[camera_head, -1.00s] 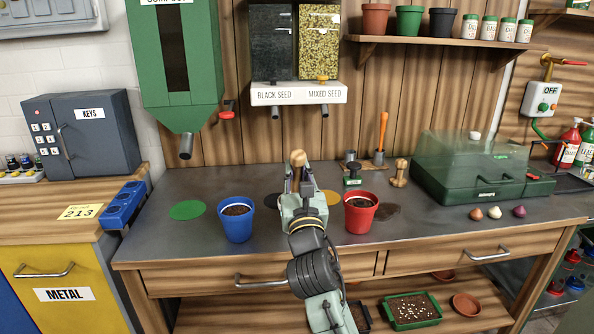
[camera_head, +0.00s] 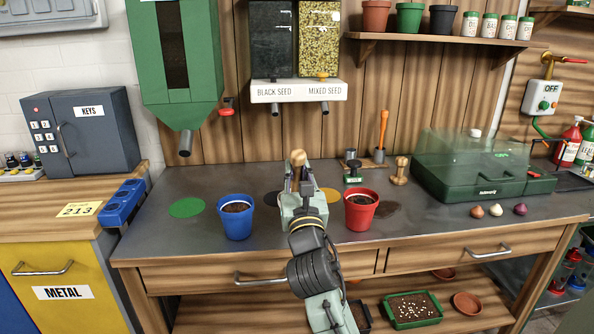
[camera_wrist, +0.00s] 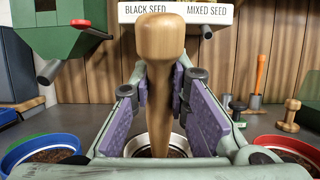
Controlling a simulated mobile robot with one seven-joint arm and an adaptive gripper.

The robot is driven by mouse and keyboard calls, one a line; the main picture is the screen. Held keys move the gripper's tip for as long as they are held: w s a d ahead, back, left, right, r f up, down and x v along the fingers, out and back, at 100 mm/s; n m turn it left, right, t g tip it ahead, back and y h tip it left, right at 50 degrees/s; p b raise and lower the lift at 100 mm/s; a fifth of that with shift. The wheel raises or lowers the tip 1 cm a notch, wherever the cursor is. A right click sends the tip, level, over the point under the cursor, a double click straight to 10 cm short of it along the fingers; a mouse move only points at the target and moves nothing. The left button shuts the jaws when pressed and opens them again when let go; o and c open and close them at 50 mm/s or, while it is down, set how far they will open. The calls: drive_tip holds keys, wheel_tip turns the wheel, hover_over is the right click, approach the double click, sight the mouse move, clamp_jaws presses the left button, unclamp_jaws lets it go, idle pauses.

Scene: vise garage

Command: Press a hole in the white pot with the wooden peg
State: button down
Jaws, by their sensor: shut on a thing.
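My gripper (camera_head: 297,184) is shut on the wooden peg (camera_head: 298,158), which stands upright with its rounded head above the fingers. In the wrist view my gripper (camera_wrist: 163,100) has its purple pads at either side of the wooden peg (camera_wrist: 160,38). The white pot (camera_wrist: 133,144) with dark soil shows behind and below the fingers in the wrist view. The peg's lower end overlaps the soil there; I cannot tell whether it touches it. In the head view my gripper and arm hide the white pot.
A blue pot (camera_head: 236,222) stands left of my gripper and a red pot (camera_head: 360,215) right of it, both with soil. A black stamp (camera_head: 353,174), a wooden stamp (camera_head: 399,172) and a green propagator (camera_head: 470,175) stand farther right. The dispenser spouts (camera_head: 274,108) hang behind.

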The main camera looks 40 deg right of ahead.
drive_tip(key=shift+f+b, duration=0.3)
drive_tip(key=shift+b, duration=0.05)
drive_tip(key=shift+r, duration=0.1)
idle(0.6)
drive_tip(key=shift+r+p, duration=1.4)
drive_tip(key=shift+r, duration=2.05)
drive_tip(key=shift+r+p, duration=1.25)
drive_tip(key=shift+r, duration=1.8)
drive_tip(key=shift+s+d, duration=0.1)
